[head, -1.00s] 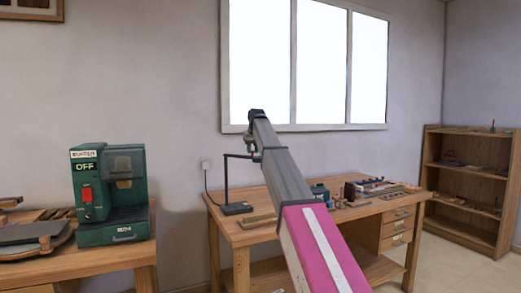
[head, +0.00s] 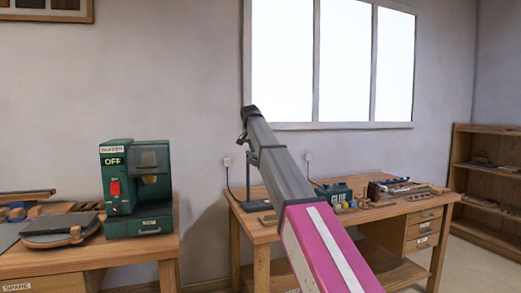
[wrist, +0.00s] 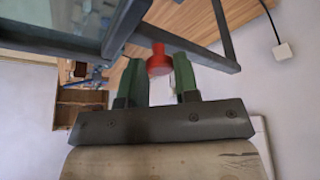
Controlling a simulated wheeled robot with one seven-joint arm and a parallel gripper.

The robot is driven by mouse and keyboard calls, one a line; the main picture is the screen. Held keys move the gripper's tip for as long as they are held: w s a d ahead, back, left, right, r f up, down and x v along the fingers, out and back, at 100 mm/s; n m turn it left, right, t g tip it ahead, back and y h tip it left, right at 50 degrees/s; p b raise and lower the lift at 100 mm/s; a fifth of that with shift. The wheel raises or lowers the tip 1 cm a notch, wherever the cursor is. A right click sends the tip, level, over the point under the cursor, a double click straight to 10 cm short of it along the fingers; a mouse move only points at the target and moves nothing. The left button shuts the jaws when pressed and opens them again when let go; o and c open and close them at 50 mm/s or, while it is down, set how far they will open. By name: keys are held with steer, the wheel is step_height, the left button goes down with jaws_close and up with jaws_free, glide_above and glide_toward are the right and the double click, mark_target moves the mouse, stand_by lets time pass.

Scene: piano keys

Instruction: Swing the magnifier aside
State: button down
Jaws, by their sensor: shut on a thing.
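My gripper (head: 246,113) is at the far end of my raised arm in the head view, in front of the wall beside the window; its fingers are too small to read there. In the wrist view my gripper (wrist: 158,66) has two green fingers closed around a red knob (wrist: 159,59). The knob sits by the dark grey frame of the magnifier (wrist: 185,43), whose pane (wrist: 45,25) fills the upper left. In the head view the magnifier's dark stand (head: 249,168) rises from the bench's left end. The rest of the magnifier is mostly hidden behind my arm.
The workbench (head: 410,208) carries a green GLUE box (head: 338,195) and several small items. A green buffer machine (head: 140,190) marked OFF stands on a table at left. A shelf unit (head: 490,185) stands at right. A floor gap separates the two tables.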

steer(key=shift+a, duration=0.2)
stand_by(0.3)
steer(key=c, duration=0.8)
jaws_free()
steer(key=shift+c, duration=0.2)
steer(key=shift+s+r, duration=0.1)
steer(key=v, duration=1)
steer(key=shift+r, duration=0.3)
steer(key=shift+a, duration=0.1)
